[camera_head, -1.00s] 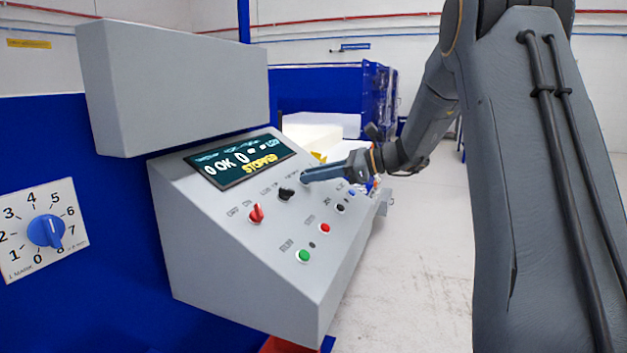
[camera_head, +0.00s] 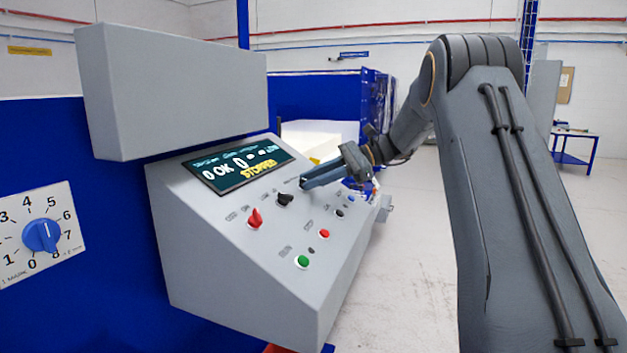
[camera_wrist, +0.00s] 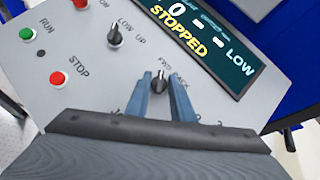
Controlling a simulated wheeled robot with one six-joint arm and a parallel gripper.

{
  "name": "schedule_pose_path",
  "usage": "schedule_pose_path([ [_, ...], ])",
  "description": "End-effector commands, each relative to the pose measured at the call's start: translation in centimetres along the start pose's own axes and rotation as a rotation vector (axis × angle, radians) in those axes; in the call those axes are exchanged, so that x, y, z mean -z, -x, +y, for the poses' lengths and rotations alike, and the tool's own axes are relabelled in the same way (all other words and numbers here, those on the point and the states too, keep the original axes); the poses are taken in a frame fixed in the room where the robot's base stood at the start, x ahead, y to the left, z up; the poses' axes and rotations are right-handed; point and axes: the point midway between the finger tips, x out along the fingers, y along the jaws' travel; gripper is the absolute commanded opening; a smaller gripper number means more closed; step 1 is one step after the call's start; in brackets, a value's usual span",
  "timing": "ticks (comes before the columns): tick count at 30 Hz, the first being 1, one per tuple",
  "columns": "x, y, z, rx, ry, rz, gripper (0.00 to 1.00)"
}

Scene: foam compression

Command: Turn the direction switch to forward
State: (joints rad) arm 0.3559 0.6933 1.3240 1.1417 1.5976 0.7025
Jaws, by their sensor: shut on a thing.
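The direction switch (camera_wrist: 159,84) is a small black knob below the "FWD" and "BACK" labels on the sloped grey panel (camera_head: 200,247). My gripper (camera_wrist: 160,88) has its two blue-grey fingers on either side of the knob and is shut on it, in the wrist view. The knob's light mark points roughly toward the display, between the two labels; its exact setting is hard to tell. In the head view my gripper (camera_head: 303,185) reaches the panel from the right and hides the switch. The display (camera_head: 240,166) reads "STOPPED".
A black low/up knob (camera_head: 285,199) and a red knob (camera_head: 255,218) sit nearby on the panel. A red stop button (camera_head: 323,234) and a green run button (camera_head: 302,262) lie nearer. A blue numbered dial (camera_head: 40,236) is at far left. Floor at right is clear.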

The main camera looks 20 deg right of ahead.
Motion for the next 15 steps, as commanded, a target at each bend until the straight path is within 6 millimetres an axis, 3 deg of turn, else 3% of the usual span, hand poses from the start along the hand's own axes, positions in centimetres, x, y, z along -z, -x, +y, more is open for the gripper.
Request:
schedule_pose_path([
  [9, 0.08, 0.01, 0.05, -0.002, 0.0, 0.001, 0.0],
  [10, 0.08, 0.01, 0.05, -0.001, 0.0, 0.001, 0.23],
  [15, 0.05, 0.01, 0.03, -0.001, 0.0, 0.001, 0.26],
])
